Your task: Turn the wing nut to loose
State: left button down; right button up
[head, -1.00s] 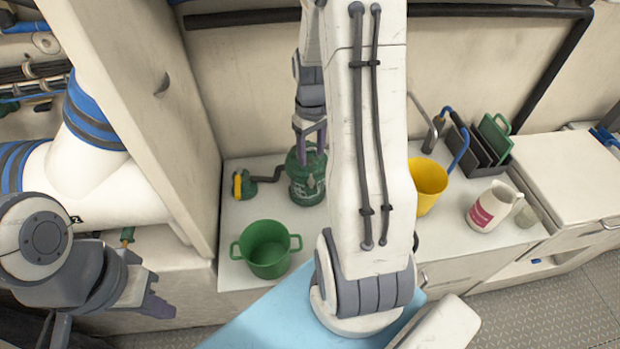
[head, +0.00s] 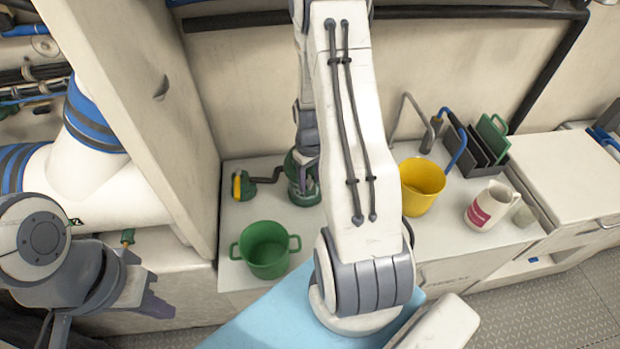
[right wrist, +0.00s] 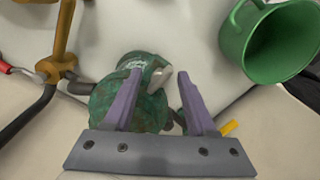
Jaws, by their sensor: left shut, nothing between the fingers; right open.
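A worn green round-bodied unit (head: 302,193) stands on the white counter, largely covered by my right gripper (head: 306,168) in the head view. In the right wrist view, its mottled green body (right wrist: 152,108) lies below and between the fingers. A pale, wing-like piece (right wrist: 160,78) shows between the fingertips of my right gripper (right wrist: 159,75); I cannot tell for certain that it is the wing nut. The right fingers are apart, and contact with the piece is not clear. My left gripper (head: 155,302) is shut and empty at the lower left, far from the unit.
A green two-handled pot (head: 265,250) stands in front of the unit. A yellow-handled tool (head: 240,186) lies left. A tall wall panel (head: 140,100) stands on the left.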

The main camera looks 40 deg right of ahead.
aim_at(310, 180)
grip_shut()
dwell(1.0)
grip_release()
notch_tip(310, 180, up, 11)
jog(key=shift+f+b, duration=0.2)
jog(key=shift+b, duration=0.2)
